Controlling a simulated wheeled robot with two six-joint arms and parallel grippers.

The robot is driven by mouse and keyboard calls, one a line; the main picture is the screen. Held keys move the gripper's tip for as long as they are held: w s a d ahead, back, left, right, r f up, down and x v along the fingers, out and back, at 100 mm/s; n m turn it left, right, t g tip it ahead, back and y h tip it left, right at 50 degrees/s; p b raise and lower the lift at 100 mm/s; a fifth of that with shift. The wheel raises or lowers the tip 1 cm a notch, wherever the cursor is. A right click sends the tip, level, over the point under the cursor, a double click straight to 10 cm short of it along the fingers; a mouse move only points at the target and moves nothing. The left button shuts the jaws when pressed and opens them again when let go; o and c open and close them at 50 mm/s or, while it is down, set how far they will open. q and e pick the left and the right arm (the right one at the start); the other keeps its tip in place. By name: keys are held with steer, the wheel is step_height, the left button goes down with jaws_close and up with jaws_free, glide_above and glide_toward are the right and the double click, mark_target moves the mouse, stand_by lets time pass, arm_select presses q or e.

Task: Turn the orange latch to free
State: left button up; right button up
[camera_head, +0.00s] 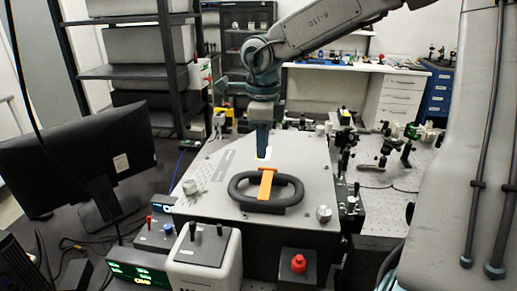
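The orange latch (267,184) is a flat bar lying across the black loop handle (240,196) on top of the grey spectrometer housing (215,170). It runs roughly front to back in the picture. My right gripper (262,152) points down just behind the latch, its dark blue fingers close to a pale slot-like patch (268,154) on the housing top. The fingers look like one narrow shape, so their opening cannot be judged. They appear apart from the latch. My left gripper is not in view.
A monitor (75,155) stands at the left. A white box (205,255) with black knobs and a red button box (298,265) stand in front of the housing. Round knobs sit at the housing's left and right. Optics mounts (395,140) stand on the bench at right.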

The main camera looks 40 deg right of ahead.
steer(key=shift+r, duration=0.85)
steer(key=shift+w+r+p, duration=0.1)
steer(key=shift+r+p, duration=0.1)
steer(key=shift+p, duration=0.15)
steer(key=shift+w+d, duration=0.2)
steer(key=shift+d, duration=0.05)
steer(key=shift+s+a+r, duration=0.1)
steer(key=shift+s+a, duration=0.05)
